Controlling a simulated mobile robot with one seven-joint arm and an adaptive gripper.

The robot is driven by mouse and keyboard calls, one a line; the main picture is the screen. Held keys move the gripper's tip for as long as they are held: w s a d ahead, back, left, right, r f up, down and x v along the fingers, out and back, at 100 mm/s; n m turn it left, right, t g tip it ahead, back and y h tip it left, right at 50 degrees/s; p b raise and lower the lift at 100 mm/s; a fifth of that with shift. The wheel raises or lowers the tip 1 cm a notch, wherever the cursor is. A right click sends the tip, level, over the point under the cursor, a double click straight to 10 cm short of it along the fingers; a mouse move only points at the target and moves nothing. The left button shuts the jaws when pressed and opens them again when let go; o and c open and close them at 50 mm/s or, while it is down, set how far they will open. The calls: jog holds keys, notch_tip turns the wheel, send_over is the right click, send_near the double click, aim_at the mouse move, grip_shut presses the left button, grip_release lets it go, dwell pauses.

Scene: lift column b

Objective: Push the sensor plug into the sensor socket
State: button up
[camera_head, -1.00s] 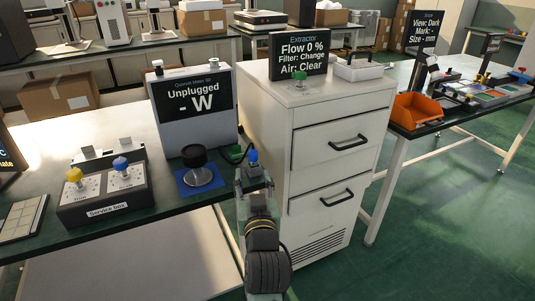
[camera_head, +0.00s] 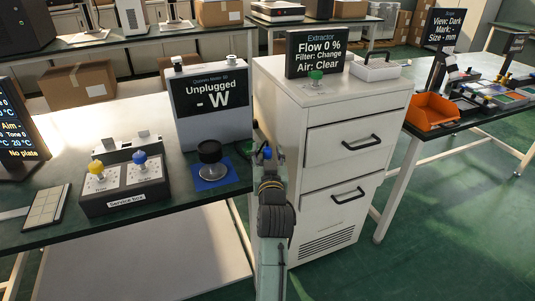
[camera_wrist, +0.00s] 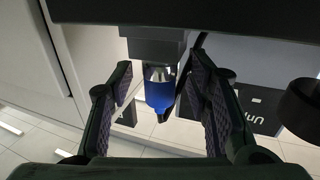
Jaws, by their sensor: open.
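The blue sensor plug (camera_head: 267,153) shows at the right end of the dark bench, beside the white cabinet. In the wrist view the blue plug (camera_wrist: 160,92), with a pale metallic part at its upper end, lies between my fingers. My gripper (camera_wrist: 158,78) is open, with a finger on each side of the plug and visible gaps. In the head view my gripper (camera_head: 265,166) is at the plug and partly hides it. A dark block (camera_wrist: 152,48) sits just above the plug in the wrist view. I cannot tell which part is the sensor socket.
The meter (camera_head: 212,100) reads "Unplugged - W". A black round knob-like part on a blue pad (camera_head: 211,184) stands left of my gripper. The service box (camera_head: 125,190) is further left. The white cabinet (camera_head: 325,165) stands close on the right. Open floor lies to the front right.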

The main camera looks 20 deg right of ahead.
grip_shut()
dwell(0.6)
